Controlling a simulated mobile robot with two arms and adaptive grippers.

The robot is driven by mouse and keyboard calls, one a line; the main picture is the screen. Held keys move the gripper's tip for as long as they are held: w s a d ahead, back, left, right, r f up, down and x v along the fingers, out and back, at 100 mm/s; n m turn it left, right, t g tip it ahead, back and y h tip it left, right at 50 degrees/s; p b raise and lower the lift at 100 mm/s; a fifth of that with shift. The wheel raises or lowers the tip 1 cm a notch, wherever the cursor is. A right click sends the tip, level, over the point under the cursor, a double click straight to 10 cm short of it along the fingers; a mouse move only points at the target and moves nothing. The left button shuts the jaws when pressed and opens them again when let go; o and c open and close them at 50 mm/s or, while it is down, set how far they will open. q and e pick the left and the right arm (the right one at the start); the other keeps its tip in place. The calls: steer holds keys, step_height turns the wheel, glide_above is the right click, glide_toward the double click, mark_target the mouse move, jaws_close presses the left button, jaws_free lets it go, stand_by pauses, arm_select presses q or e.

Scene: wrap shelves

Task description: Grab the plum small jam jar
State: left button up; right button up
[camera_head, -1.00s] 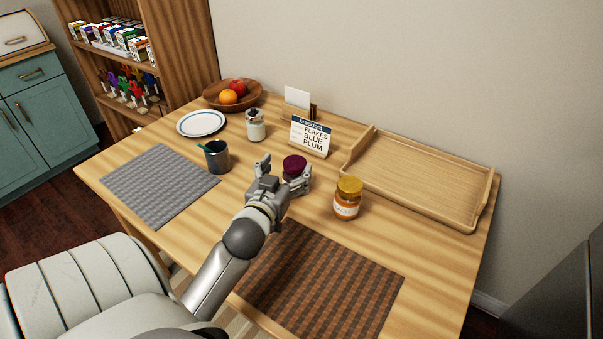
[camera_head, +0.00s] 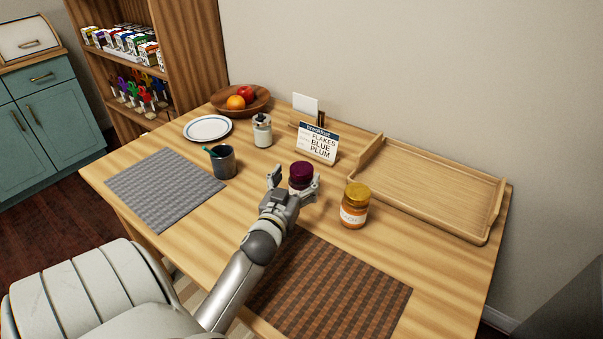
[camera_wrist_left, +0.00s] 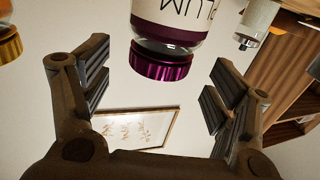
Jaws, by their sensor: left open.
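The plum jam jar (camera_head: 301,174), with a dark purple lid, stands upright on the wooden table. In the left wrist view the jar (camera_wrist_left: 168,38) appears upside down, with part of the word PLUM on its white label. My left gripper (camera_head: 294,184) is open, with one finger on each side of the jar in the head view. In the left wrist view the jar is beyond and between the spread fingers (camera_wrist_left: 155,85), with gaps on both sides. The gripper partly hides the jar's lower part in the head view. My right gripper is not in view.
An orange jar with a yellow lid (camera_head: 354,206) stands close on the right. A wooden tray (camera_head: 425,187) lies behind it. A breakfast sign (camera_head: 317,144), a white-labelled jar (camera_head: 262,131) and a dark mug (camera_head: 222,162) stand around. A brown checked placemat (camera_head: 335,290) lies in front.

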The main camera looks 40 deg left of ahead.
arm_select(q)
steer(key=x, duration=0.4)
steer(key=shift+w, duration=0.2)
steer(key=shift+c, duration=0.3)
jaws_close()
steer(key=shift+r, duration=0.1)
